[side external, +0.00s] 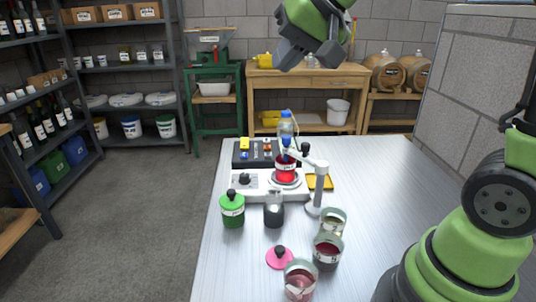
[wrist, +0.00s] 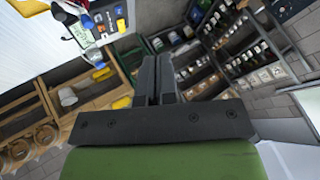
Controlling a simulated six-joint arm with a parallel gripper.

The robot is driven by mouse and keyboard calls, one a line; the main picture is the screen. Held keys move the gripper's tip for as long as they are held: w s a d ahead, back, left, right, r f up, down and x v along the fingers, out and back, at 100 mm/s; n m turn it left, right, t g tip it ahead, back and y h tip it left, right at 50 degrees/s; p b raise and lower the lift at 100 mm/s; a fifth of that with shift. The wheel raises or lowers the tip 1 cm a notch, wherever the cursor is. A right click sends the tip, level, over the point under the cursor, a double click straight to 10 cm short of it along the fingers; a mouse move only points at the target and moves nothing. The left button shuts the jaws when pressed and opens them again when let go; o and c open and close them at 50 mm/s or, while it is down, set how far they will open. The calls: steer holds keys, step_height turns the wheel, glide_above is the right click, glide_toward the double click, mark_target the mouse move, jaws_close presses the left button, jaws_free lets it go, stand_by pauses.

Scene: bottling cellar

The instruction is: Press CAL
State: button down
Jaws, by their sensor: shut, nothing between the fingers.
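A dark button panel (side external: 240,160) stands at the back of the metal table, with yellow, blue and orange-red buttons on it. No CAL label is readable, so I cannot tell which button bears it. The panel also shows at the top left of the wrist view (wrist: 103,17), partly cut off. My gripper (side external: 283,66) is high above and behind the table, well away from the panel. In the wrist view its two dark fingers (wrist: 157,62) are together with nothing between them.
In front of the panel is a white device (side external: 262,194) with a knob and a red container (side external: 285,174) on its plate. A white stand (side external: 319,188) rises beside it. A green lidded jar (side external: 232,211) and several other jars stand nearer. The table's right is clear.

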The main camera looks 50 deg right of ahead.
steer(key=w+d+f+m, duration=0.1)
steer(key=w+d+f, duration=0.35)
steer(key=w, duration=0.45)
steer(key=m+h, duration=0.3)
glide_above(270, 153)
step_height(270, 153, down, 14)
steer(key=shift+f+t, duration=0.15)
steer(key=shift+t, duration=0.25)
steer(key=shift+f, duration=0.1)
steer(key=shift+f, duration=4.3)
steer(key=shift+f, duration=0.1)
steer(key=shift+f, duration=0.3)
